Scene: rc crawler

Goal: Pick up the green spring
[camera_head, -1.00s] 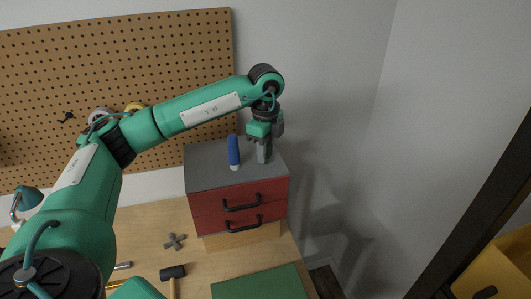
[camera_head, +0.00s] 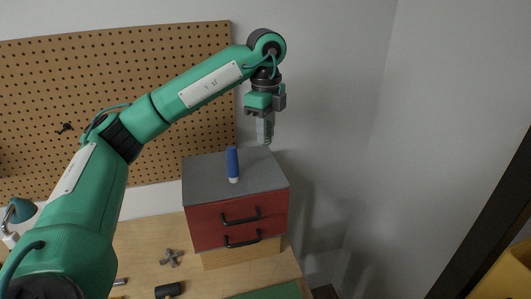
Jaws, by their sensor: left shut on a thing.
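My left gripper (camera_head: 266,140) is above the back right part of the red drawer box's grey top (camera_head: 206,181), pointing down. It is shut on the green spring (camera_head: 269,139), a small sliver of which shows at the fingertips. The fingers hide most of the spring. The gripper and spring appear raised clear of the box top. My right gripper is not in view.
A blue bottle-like cylinder with a white end (camera_head: 232,165) stands on the box top, left of my gripper. The red drawers (camera_head: 239,222) have black handles. A grey cross-shaped part (camera_head: 171,257) and a black mallet head (camera_head: 168,290) lie on the wooden bench. A pegboard (camera_head: 60,90) is behind.

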